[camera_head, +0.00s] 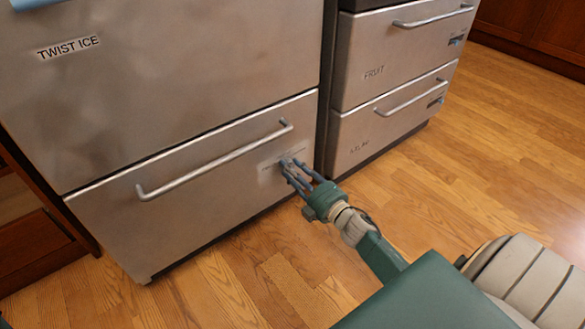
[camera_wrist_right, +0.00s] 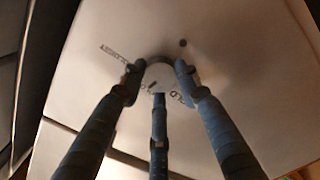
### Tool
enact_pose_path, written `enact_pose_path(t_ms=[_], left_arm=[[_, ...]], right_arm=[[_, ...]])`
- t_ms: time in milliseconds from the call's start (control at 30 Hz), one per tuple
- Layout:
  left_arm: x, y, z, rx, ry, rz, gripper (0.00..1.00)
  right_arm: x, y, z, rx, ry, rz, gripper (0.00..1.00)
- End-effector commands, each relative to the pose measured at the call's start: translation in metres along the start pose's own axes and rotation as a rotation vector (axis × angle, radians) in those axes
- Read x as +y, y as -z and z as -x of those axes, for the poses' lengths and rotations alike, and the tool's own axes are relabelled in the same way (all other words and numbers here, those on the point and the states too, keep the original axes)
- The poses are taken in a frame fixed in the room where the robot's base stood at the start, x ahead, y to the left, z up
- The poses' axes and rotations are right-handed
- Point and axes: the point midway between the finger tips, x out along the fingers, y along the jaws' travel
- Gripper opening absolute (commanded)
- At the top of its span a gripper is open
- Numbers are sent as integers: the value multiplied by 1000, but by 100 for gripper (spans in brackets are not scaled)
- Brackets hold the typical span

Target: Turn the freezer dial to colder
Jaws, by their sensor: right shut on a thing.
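The freezer dial (camera_wrist_right: 161,76) is a small round light knob on a pale steel drawer front, centred in the right wrist view. A dark mark shows on its face. Lettering reading "COLDEST" (camera_wrist_right: 117,53) lies to its upper left, and partly hidden lettering (camera_wrist_right: 182,98) lies to its lower right. My right gripper (camera_wrist_right: 159,82) has its three grey fingers closed around the dial's rim. In the head view my right gripper (camera_head: 288,165) reaches the right end of the freezer drawer (camera_head: 200,205), and its fingers hide the dial. My left gripper is not in view.
The freezer drawer has a long bar handle (camera_head: 215,162) left of the gripper. The large "TWIST ICE" panel (camera_head: 180,80) is above it. Drawers marked "FRUIT" (camera_head: 400,60) and another label stand to the right. Wooden floor (camera_head: 440,190) lies open in front.

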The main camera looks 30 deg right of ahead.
Motion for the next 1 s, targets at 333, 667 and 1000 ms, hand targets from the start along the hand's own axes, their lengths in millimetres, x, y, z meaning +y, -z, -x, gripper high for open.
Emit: enact_pose_path(t_ms=[333,667,1000], left_arm=[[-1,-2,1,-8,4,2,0],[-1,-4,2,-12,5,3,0],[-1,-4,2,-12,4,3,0]], right_arm=[[-2,10,-2,22,-3,129,6],[-3,10,-1,21,-2,151,6],[-3,8,-1,19,-1,149,50]])
